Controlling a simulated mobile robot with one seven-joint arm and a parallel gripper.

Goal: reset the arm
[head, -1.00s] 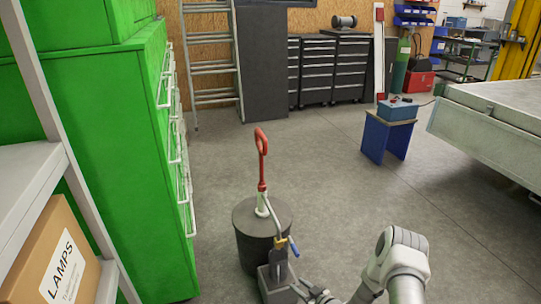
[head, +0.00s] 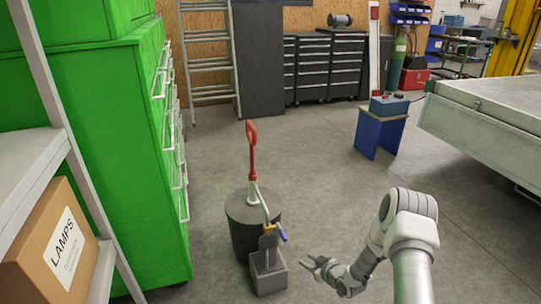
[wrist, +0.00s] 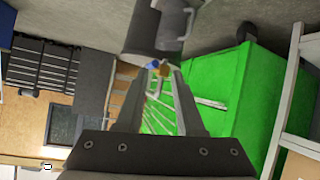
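My gripper (head: 309,266) is low at the bottom centre of the head view, with my white and grey arm behind it at the right. In the wrist view its two fingers (wrist: 162,70) stand apart with nothing held between them. In the head view it is just right of a grey open-topped box (head: 268,275), with a gap between them. A dark drum (head: 243,238) with a red-handled pump (head: 252,150) stands behind the box. A blue and yellow fitting (head: 277,233) shows above the box.
A green cabinet (head: 105,150) and a shelf with a LAMPS carton (head: 55,245) line the left side. A blue stool (head: 380,133) and a grey trailer bed (head: 490,120) stand at the right. The floor between them is clear. Black drawer units (head: 328,68) stand at the back.

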